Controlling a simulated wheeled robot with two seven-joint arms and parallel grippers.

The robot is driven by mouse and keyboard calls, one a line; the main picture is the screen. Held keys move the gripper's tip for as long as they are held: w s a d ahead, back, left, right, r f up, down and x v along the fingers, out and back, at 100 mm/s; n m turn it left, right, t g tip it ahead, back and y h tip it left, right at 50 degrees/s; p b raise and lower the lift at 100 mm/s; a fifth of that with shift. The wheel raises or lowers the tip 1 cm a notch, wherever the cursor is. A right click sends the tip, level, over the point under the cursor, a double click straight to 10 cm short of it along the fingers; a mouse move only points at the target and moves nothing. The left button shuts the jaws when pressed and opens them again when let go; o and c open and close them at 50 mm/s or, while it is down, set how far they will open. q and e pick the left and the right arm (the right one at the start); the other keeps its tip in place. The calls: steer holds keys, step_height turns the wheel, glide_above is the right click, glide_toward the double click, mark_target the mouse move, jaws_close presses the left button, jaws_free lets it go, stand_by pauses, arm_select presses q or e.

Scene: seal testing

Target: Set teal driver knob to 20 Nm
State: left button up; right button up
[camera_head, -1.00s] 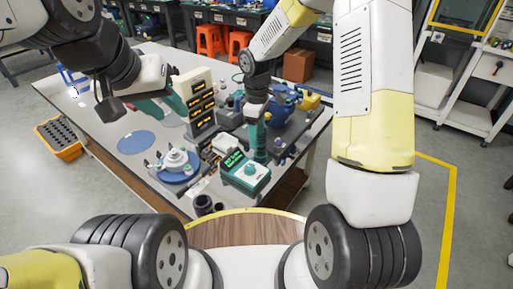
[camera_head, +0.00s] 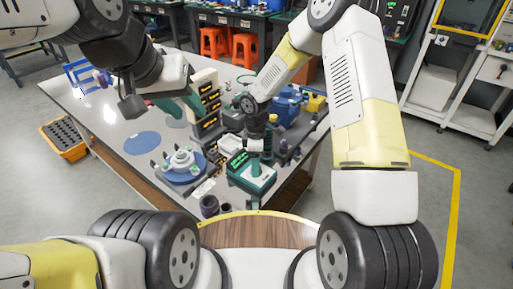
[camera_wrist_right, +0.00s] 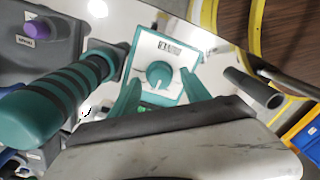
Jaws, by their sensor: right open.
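The teal controller box (camera_head: 262,184) with a white top and green display stands at the table's near edge. In the right wrist view, its teal knob (camera_wrist_right: 158,73) sits on the white face below a small display (camera_wrist_right: 170,47) that I cannot read clearly. My right gripper (camera_wrist_right: 165,92) is open and empty, its teal fingers apart on either side of the knob in that view; contact is not visible. In the head view the right gripper (camera_head: 254,168) is over the box and hides the knob. My left gripper (camera_head: 190,104) is beside the display column; its jaws are unclear.
A dark cylinder (camera_wrist_right: 255,88) is on the other side.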

steer(key=shift+f, duration=0.3)
jaws_close()
steer(key=shift+m, duration=0.4)
steer(key=m, duration=0.3)
steer(key=shift+m, duration=2)
